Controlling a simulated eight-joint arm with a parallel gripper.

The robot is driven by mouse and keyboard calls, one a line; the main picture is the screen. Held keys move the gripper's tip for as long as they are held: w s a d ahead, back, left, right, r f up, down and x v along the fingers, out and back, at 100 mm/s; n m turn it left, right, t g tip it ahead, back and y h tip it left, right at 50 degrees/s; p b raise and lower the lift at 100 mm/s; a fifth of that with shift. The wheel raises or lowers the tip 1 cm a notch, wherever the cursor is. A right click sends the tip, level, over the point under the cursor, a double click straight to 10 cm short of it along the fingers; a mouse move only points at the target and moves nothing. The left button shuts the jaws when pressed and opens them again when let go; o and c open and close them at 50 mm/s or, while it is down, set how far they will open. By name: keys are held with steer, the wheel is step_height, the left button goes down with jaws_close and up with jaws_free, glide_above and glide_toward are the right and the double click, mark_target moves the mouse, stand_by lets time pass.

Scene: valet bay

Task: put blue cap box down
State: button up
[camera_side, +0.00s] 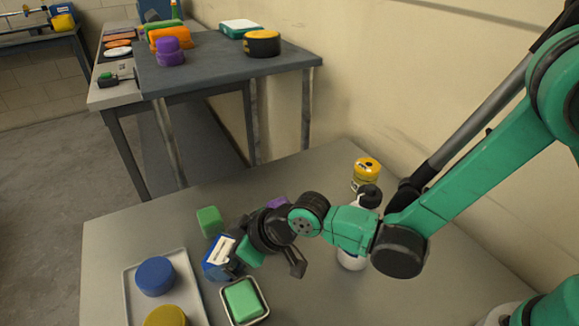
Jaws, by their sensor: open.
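A blue box with a white label (213,266) rests on the near grey table, tilted in the picture. I take it for the blue cap box. My gripper (267,271) is low over the table, just right of the box, with its fingers spread. The left finger is beside or touching the box's right side; I cannot tell which. The right finger stands apart over bare table. The gripper hides part of the box's right side.
A green sponge-like block sits in a small metal tray (263,316) just below my gripper. A pale tray (131,295) holds a blue puck (155,276) and a yellow one (166,317). A green block (210,221) lies behind the box. A yellow-topped can (367,169) stands at the back.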

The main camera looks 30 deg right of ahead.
steer(key=v, duration=1)
